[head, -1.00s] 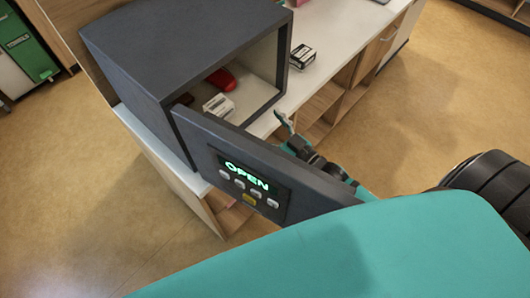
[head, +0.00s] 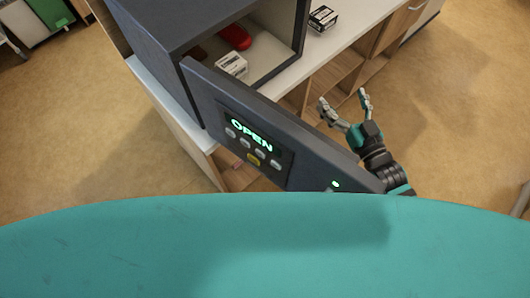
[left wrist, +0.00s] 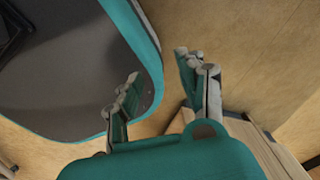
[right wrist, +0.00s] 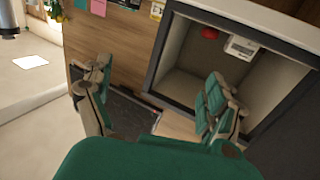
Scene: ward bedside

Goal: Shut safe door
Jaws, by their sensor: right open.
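The dark grey safe (head: 150,22) stands on a white counter with its door (head: 312,160) swung wide open. The door's lit panel (head: 250,137) reads OPEN in green. My right gripper (head: 344,100) is open and empty, on the far side of the door near its free end. In the right wrist view, the safe's open cavity (right wrist: 190,65) lies behind and right of the fingers. A dark slab, seemingly the door (right wrist: 135,112), shows low between them; I cannot tell whether they touch it. My left gripper (left wrist: 160,95) has its fingers apart and empty, beside my own base.
A white box (head: 231,65) and a red object (head: 234,37) lie inside the safe. A small black-and-white box (head: 322,18) stands on the counter (head: 350,22) beside it. Open wooden shelves (head: 330,80) are below. The floor (head: 450,110) at right is clear.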

